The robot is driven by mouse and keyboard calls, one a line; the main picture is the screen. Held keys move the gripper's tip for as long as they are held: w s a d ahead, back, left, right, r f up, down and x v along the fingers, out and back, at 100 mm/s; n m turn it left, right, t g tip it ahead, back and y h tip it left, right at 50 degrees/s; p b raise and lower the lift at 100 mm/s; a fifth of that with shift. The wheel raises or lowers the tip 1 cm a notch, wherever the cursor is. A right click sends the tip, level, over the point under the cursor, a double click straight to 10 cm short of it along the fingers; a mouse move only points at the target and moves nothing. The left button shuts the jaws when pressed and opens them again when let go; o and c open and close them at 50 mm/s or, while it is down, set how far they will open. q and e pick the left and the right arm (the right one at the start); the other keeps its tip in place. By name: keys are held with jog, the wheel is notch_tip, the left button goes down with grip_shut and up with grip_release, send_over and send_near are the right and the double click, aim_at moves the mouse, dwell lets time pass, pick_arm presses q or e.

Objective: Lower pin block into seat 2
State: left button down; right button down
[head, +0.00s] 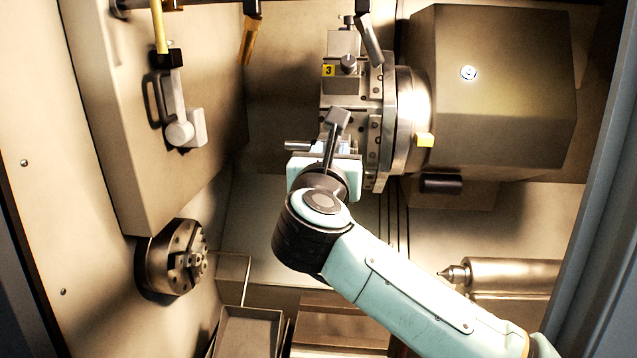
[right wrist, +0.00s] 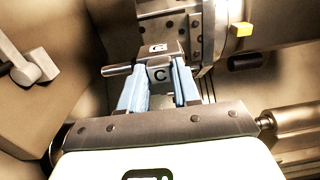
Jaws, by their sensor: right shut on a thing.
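The pin block (right wrist: 160,74) is a grey block marked with the letter C, with a pale metal pin sticking out to the left in the right wrist view. My right gripper (right wrist: 158,84) is shut on it, one blue finger on each side. In the head view my right gripper (head: 324,168) is at the lower left of the turret disc (head: 375,125), and the pin (head: 297,146) shows to its left. The block is close to the turret face; I cannot tell whether it touches. Seat 2 is hidden, with no number readable there. My left gripper is out of view.
A holder with a yellow 3 plate (head: 328,70) sits on the turret just above. The large turret housing (head: 490,100) is to the right. A chuck (head: 178,258) is at lower left and a tailstock centre (head: 490,274) at lower right. Nozzles (head: 250,40) hang from above.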

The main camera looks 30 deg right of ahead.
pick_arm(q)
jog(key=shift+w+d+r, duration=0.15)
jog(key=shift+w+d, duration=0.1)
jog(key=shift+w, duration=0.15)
pick_arm(e)
jog(key=shift+s+d+r+y, duration=0.1)
jog(key=shift+s+r+y, duration=0.1)
jog(key=shift+r, duration=0.45)
jog(key=shift+s+d+r+y, duration=0.1)
jog(key=shift+s+r, duration=0.1)
jog(key=shift+r, duration=0.4)
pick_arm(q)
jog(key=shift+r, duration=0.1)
pick_arm(e)
jog(key=shift+w+d, duration=0.1)
